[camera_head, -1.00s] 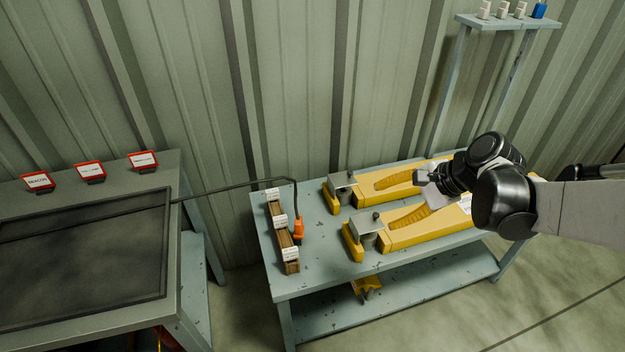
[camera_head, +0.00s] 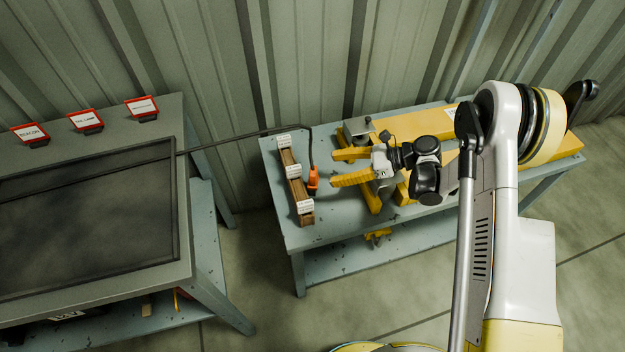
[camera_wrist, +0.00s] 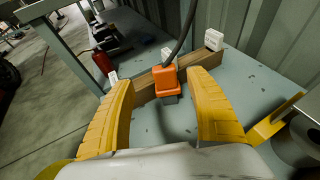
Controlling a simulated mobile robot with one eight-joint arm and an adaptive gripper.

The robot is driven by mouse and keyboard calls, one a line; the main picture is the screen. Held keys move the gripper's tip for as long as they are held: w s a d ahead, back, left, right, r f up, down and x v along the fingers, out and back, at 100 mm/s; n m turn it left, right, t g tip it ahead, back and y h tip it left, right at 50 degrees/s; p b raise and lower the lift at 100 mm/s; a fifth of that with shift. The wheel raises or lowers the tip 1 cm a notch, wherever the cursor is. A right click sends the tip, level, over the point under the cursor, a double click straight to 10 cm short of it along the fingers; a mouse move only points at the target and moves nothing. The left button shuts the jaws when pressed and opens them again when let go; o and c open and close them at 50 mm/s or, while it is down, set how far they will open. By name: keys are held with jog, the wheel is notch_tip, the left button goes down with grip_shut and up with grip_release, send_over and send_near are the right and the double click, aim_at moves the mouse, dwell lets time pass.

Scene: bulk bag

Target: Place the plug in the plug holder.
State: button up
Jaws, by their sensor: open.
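The orange plug (camera_head: 313,178) with its black cable is at the right side of a wooden strip (camera_head: 296,189) on the left end of the blue-grey table. My gripper (camera_head: 333,167) is open, its yellow fingers pointing left at the plug from just to its right. In the wrist view the plug (camera_wrist: 165,78) shows between the two open fingertips (camera_wrist: 160,80), with a gap on each side. The wooden strip (camera_wrist: 145,88) with white labelled pieces lies behind it. I cannot tell for sure which part is the plug holder; the strip is a likely one.
Yellow units with grey metal blocks (camera_head: 361,128) lie on the table (camera_head: 330,231) to the right, partly under my arm. A grey bench (camera_head: 180,115) with a dark panel and red-framed signs stands at left. The black cable (camera_head: 235,138) runs from it to the plug. A corrugated wall is behind.

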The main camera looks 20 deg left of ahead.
aim_at(311, 170)
jog(key=b+x, duration=0.1)
jog(key=x, duration=0.1)
jog(key=b+x, duration=0.1)
jog(key=x, duration=0.2)
jog(key=b+x, duration=0.1)
jog(key=x, duration=0.2)
jog(key=shift+w+a+f+b, duration=0.15)
jog(key=shift+w+f+b, duration=0.15)
jog(key=shift+b, duration=0.05)
jog(key=shift+r, duration=0.1)
grip_shut()
